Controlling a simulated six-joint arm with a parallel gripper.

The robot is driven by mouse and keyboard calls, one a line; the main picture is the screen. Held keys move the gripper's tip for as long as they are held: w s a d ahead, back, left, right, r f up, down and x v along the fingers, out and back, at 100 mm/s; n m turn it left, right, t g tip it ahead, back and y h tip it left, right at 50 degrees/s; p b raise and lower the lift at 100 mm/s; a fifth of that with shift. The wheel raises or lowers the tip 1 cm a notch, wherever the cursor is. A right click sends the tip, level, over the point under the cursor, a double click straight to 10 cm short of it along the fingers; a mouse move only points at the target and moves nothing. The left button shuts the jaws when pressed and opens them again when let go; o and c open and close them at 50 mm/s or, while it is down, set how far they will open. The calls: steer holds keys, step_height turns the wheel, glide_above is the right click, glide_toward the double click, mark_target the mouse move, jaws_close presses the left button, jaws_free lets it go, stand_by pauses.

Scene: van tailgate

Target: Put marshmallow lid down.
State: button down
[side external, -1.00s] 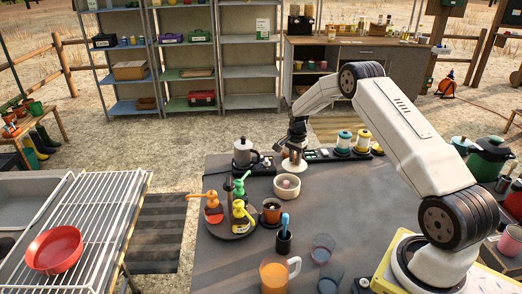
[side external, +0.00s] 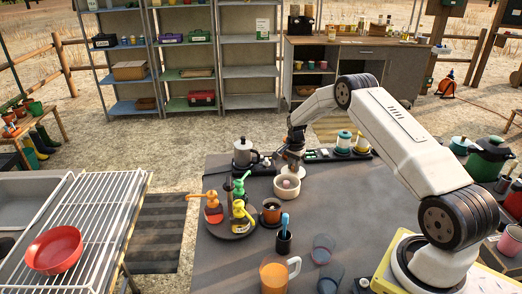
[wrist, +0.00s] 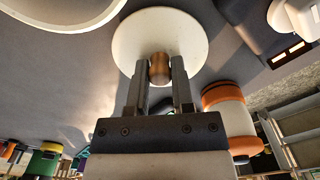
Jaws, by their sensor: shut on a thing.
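My gripper (wrist: 160,80) is shut on the copper-coloured knob of a pale round lid (wrist: 160,35) in the wrist view. In the side view my gripper (side external: 295,150) hangs over the far part of the table, and the lid is largely hard to make out there. A cream round pot (side external: 287,191) stands on the table just below and in front of the gripper. Its pale rim (wrist: 75,28) shows at the top left of the wrist view, apart from the lid.
A moka pot (side external: 243,152) stands to the left. A round tray with pump bottles (side external: 238,218) and a dark cup (side external: 271,212) are nearer the camera. Green and yellow-topped canisters (side external: 343,143) stand to the right. The table's middle right is clear.

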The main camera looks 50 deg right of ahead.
steer(key=shift+f, duration=0.15)
steer(key=shift+c, duration=2.4)
jaws_free()
steer(key=shift+r, duration=0.2)
step_height(320, 180, up, 12)
